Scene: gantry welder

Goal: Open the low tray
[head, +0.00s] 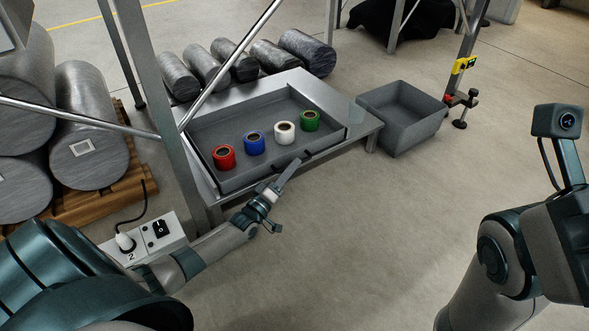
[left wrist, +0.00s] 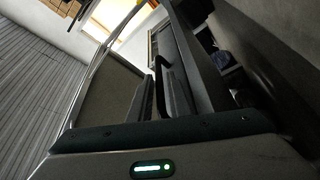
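The low tray (head: 240,178) is a shallow grey tray in a low metal bench (head: 346,107), in the middle of the head view. Its dark handle (head: 308,155) is on the front wall; a dark curved bar like it (left wrist: 161,82) shows in the left wrist view. A red roll (head: 224,157), a blue roll (head: 254,142), a white roll (head: 284,132) and a green roll (head: 309,121) stand in it. My left gripper (head: 291,171) is at the tray's front, close to the handle; contact and finger gap are unclear. My right gripper is out of view.
A grey open bin (head: 402,115) stands on the floor right of the bench. Several metal cylinders (head: 237,62) lie behind it. Large rolls (head: 92,125) rest on a wooden pallet (head: 100,200) at left. A metal post (head: 168,110) crosses the bench's left side. The floor in front is clear.

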